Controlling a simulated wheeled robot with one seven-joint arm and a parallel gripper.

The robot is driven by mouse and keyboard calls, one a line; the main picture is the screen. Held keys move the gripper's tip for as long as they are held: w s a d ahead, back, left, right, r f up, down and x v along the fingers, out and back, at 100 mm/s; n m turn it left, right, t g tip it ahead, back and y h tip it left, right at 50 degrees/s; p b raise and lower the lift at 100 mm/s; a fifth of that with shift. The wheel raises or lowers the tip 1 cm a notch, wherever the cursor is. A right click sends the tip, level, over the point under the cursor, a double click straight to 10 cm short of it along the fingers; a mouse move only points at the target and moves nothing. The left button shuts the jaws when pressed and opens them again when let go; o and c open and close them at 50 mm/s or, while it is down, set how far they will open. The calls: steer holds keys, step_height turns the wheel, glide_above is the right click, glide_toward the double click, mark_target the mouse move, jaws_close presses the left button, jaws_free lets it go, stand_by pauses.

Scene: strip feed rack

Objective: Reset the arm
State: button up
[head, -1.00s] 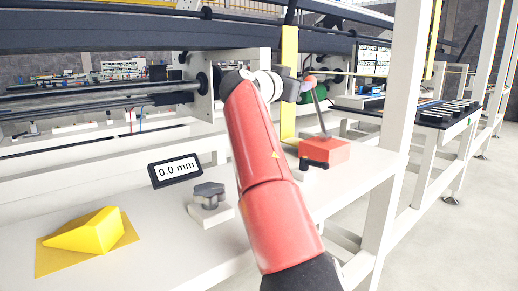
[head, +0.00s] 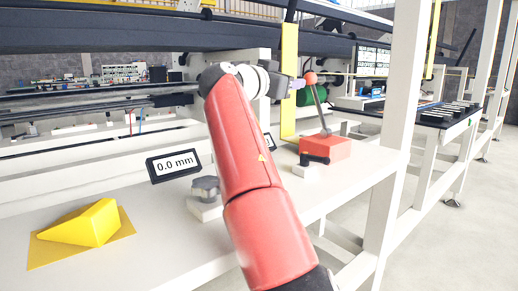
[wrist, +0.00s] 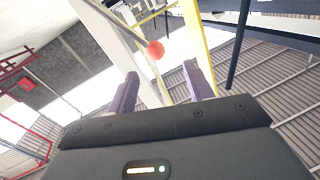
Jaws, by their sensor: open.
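My gripper (wrist: 162,88) is open in the wrist view, its two purple-grey fingers apart with nothing held between them. In the head view my red arm reaches up from the bottom, and the gripper (head: 296,84) points right, close to a lever's red ball knob (head: 310,78). The knob also shows beyond the fingertips in the wrist view (wrist: 155,49). The lever rises, slightly tilted, from a red block (head: 332,148) on the white bench. I cannot tell whether the gripper touches the knob; it appears apart in the wrist view.
A yellow wedge (head: 92,224) and a 0.0 mm display (head: 173,165) stand on the white bench (head: 150,228). A grey knob (head: 205,188) is partly behind my arm. A yellow upright (head: 289,90) and a white post (head: 405,110) flank the lever. Open floor (head: 450,235) lies right.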

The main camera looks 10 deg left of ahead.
steer(key=shift+s+a, duration=0.25)
steer(key=shift+s, duration=0.35)
steer(key=w+d+f+g+y, duration=0.1)
steer(key=d+f+g, duration=0.25)
steer(key=d, duration=0.75)
steer(key=w+d+f+g+y, duration=0.15)
steer(key=d+f, duration=0.25)
steer(key=d, duration=0.7)
steer(key=s+d+f+n+g+y, duration=0.1)
steer(key=s+d+f+n+g, duration=0.1)
steer(key=s+d+f, duration=0.4)
steer(key=s+f+n+g+y+p, duration=0.1)
steer(key=s+f+n+g+y, duration=0.1)
steer(key=s+f, duration=1)
steer(key=s+f+n+g+y, duration=0.1)
steer(key=s+f+n+y, duration=0.1)
steer(key=s+f, duration=1)
steer(key=s+n, duration=0.1)
steer(key=s, duration=0.6)
steer(key=shift+s+a+f+g+p, duration=0.15)
steer(key=shift+s+a+g+p, duration=0.1)
steer(key=shift+s+g+p, duration=0.15)
